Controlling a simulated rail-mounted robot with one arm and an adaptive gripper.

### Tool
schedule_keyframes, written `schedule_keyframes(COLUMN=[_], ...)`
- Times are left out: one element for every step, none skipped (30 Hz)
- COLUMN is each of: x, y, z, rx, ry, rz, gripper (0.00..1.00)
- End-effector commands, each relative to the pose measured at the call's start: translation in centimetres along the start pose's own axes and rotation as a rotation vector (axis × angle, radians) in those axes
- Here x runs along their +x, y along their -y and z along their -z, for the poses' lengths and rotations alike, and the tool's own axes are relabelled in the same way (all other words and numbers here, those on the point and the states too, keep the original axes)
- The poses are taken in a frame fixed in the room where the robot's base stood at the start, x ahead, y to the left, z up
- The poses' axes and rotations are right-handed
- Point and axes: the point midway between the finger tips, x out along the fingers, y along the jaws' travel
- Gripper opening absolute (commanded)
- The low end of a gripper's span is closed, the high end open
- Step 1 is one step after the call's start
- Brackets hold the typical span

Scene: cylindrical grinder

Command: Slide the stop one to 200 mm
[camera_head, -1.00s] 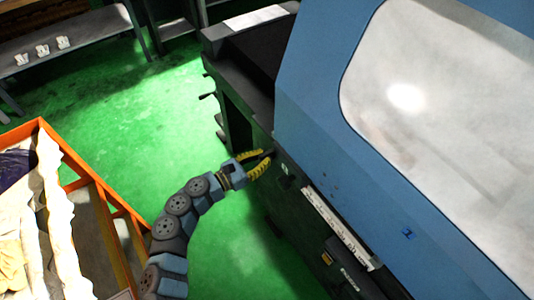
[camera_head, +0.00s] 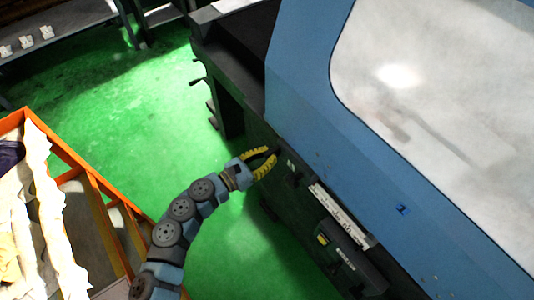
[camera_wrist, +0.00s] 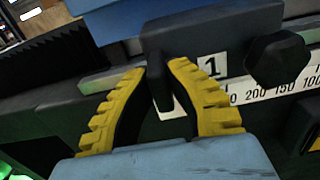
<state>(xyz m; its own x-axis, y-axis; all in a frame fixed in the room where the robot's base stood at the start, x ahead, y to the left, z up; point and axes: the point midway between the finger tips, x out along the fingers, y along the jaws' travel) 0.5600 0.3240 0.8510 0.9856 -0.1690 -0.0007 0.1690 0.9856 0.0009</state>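Stop one is a dark block (camera_wrist: 226,36) with a white "1" label, in the upper middle of the wrist view. A dark upright tab (camera_wrist: 160,80) on it sits between the yellow fingers of my gripper (camera_wrist: 160,70). Both fingertips lie close against the tab's sides, and the gripper looks shut on it. The block stands left of the 200 mark. In the head view my gripper (camera_head: 272,155) is at the machine's dark front, left of the scale (camera_head: 341,215).
A black faceted knob (camera_wrist: 277,58) sits right of the "1" label, above the scale. The blue machine cover (camera_head: 300,90) rises above the rail. An orange-framed crate (camera_head: 75,158) stands at the left. The green floor (camera_head: 130,90) between is clear.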

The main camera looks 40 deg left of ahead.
Motion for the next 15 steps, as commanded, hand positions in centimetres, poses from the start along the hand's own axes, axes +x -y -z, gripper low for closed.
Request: schedule_keyframes(x=[0.07, 0.07, 0.06, 0.06, 0.05, 0.04, 0.03, 0.03, 0.02, 0.02, 0.01, 0.01, 0.01, 0.01, 0.01], y=[0.13, 0.12, 0.1, 0.1, 0.08, 0.07, 0.06, 0.06, 0.05, 0.04, 0.03, 0.03, 0.03, 0.03, 0.02], z=[0.01, 0.01, 0.01, 0.01, 0.02, 0.02, 0.02, 0.02, 0.03, 0.03, 0.03, 0.03, 0.03, 0.03, 0.03], rx=[0.0, 0.0, 0.0, 0.0, 0.0, 0.0, 0.0, 0.0, 0.0, 0.0, 0.0, 0.0, 0.0, 0.0, 0.0], ry=[0.0, 0.0, 0.0, 0.0, 0.0, 0.0, 0.0, 0.0, 0.0, 0.0, 0.0, 0.0, 0.0, 0.0, 0.0], rz=[0.003, 0.003, 0.003, 0.003, 0.002, 0.002, 0.002, 0.002, 0.001, 0.001, 0.001, 0.001, 0.001, 0.001, 0.001], gripper=[0.25, 0.34, 0.43, 0.43, 0.43, 0.43, 0.43, 0.43, 0.43, 0.43, 0.43, 0.43, 0.43, 0.43, 0.43])
